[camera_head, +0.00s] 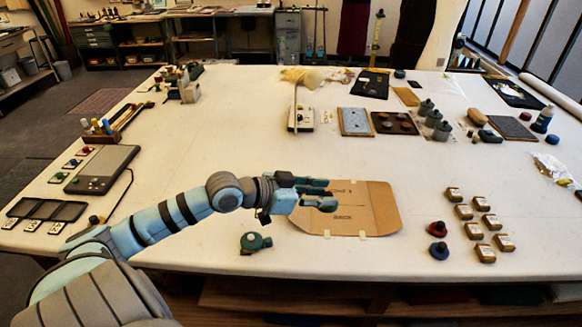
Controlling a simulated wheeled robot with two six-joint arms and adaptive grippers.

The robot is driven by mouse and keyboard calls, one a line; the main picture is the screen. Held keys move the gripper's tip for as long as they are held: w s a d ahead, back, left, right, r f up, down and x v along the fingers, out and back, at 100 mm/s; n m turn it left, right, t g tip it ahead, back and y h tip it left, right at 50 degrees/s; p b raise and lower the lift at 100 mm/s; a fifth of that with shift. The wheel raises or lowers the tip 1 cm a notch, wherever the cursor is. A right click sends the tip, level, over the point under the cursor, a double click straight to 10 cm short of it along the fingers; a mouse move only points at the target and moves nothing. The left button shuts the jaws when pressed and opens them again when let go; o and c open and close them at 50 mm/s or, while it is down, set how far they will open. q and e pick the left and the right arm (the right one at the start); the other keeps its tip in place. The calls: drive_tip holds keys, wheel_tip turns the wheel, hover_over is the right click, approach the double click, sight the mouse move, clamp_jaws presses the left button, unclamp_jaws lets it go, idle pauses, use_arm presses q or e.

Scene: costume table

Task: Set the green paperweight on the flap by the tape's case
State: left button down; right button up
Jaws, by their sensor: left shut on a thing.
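My left gripper (318,194) reaches in from the left over the left part of an open brown cardboard flap (365,212). It is shut on a small dark green thing, apparently the green paperweight, mostly hidden by the fingers. I cannot tell whether it touches the cardboard. The flap lies flat near the table's front edge, with printed words and pale tape tabs. A round green thing that looks like a tape case (255,242) lies left of the flap, in front of my arm. My right gripper is not in view.
A red knobbed weight (437,228) and a blue one (439,251) stand right of the flap, with several small brown boxes (475,230) beyond. A dark tablet (102,169) and trays (46,211) lie at left. The middle of the white table (230,130) is clear.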

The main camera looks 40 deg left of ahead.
use_arm(q)
drive_tip(key=w+a+f+n+t+y+p, duration=0.1)
drive_tip(key=w+a+f+n+y+p, duration=0.1)
drive_tip(key=w+a+n+y, duration=0.45)
drive_tip(key=a+f+y+b, duration=0.1)
drive_tip(key=a+f, duration=0.1)
drive_tip(key=f, duration=0.1)
drive_tip(key=a+f+n+y+b, duration=0.1)
drive_tip(key=a+f, duration=0.1)
drive_tip(key=f, duration=0.1)
drive_tip(key=w+a+f+n+y+b, duration=0.1)
drive_tip(key=a+f, duration=0.2)
drive_tip(key=shift+f, duration=0.2)
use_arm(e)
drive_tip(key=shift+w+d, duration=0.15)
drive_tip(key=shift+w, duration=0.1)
use_arm(q)
drive_tip(key=shift+r, duration=0.1)
drive_tip(key=shift+s+p, duration=0.15)
drive_tip(key=shift+p, duration=0.4)
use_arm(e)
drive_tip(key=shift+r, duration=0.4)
